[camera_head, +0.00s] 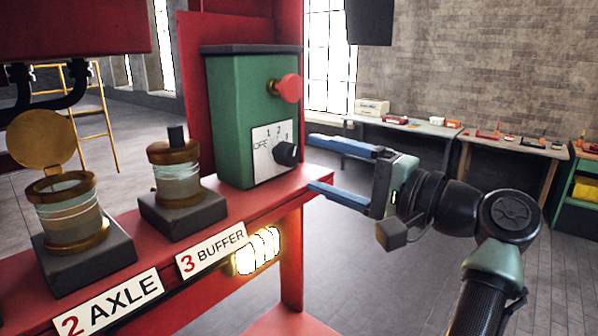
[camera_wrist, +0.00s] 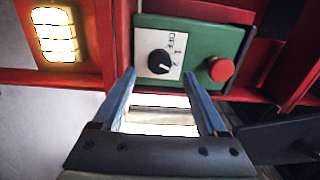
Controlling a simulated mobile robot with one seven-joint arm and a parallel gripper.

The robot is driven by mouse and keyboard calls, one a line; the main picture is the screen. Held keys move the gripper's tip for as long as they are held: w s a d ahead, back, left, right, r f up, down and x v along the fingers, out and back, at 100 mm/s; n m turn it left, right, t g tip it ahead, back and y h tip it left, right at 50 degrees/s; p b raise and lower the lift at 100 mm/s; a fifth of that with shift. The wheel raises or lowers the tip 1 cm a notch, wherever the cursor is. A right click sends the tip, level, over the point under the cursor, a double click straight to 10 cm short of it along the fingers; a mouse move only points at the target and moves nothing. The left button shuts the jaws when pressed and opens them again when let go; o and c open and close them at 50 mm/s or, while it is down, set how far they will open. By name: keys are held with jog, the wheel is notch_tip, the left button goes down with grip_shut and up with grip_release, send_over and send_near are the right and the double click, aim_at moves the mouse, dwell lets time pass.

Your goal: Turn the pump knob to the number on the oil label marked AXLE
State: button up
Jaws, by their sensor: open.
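The pump box (camera_head: 228,120) is green and stands on the red shelf. Its black knob (camera_head: 287,154) sits on a white dial plate (camera_head: 268,140) marked OFF, 1, 2 and 3. In the wrist view the knob (camera_wrist: 160,62) lies ahead of the fingertips; its exact setting is hard to read. The AXLE label (camera_head: 108,304) carries a red 2, in front of an oil cup (camera_head: 70,212) with its lid open. My gripper (camera_head: 316,164) is open and empty, just right of the knob and apart from it.
A red button (camera_head: 287,88) sticks out above the knob. The BUFFER label (camera_head: 212,250) carries a red 3, below a closed oil cup (camera_head: 176,178). A lit lamp (camera_head: 258,252) hangs under the shelf. Workbenches (camera_head: 430,128) stand far behind; the floor between is clear.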

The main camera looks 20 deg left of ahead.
jog(key=b+v, duration=0.2)
jog(key=v, duration=0.4)
jog(key=shift+d, duration=0.2)
